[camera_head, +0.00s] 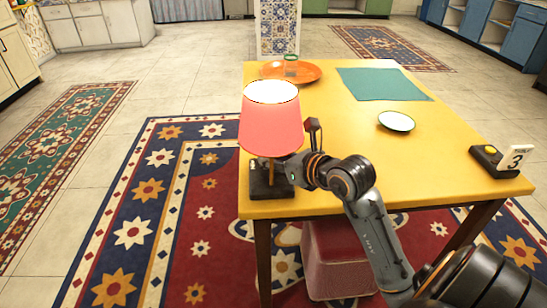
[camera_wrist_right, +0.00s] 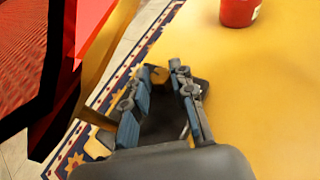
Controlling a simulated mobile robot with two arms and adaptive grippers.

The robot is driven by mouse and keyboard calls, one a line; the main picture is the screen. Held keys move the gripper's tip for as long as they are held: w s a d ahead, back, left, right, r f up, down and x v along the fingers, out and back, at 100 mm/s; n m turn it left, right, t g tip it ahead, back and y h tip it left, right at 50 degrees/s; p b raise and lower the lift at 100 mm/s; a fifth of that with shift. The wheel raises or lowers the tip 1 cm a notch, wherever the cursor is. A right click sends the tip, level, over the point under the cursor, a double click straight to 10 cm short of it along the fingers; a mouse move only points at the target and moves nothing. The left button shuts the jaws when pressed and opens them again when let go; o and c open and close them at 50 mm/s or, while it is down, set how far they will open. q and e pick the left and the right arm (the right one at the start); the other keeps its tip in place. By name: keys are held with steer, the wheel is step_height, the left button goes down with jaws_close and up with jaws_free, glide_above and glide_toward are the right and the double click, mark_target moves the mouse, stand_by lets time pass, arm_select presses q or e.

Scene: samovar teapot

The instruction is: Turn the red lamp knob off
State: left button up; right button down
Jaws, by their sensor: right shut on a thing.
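The red lamp (camera_head: 270,125) stands at the left front corner of the yellow table, with a bright white opening at the top of its shade. Its dark square base (camera_head: 267,188) rests near the table edge. My right gripper (camera_wrist_right: 164,70) is at the right side of the lamp, low by the base and under the shade. In the wrist view, its fingers close around a small brownish piece (camera_wrist_right: 157,73), which seems to be the lamp knob. The dark base (camera_wrist_right: 168,118) shows between the fingers. The knob is hidden in the head view. My left gripper is not in view.
A pink stool (camera_head: 335,265) stands beneath. The table middle is clear.

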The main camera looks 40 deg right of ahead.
steer(key=c, duration=1.4)
jaws_free()
steer(key=shift+f, duration=0.1)
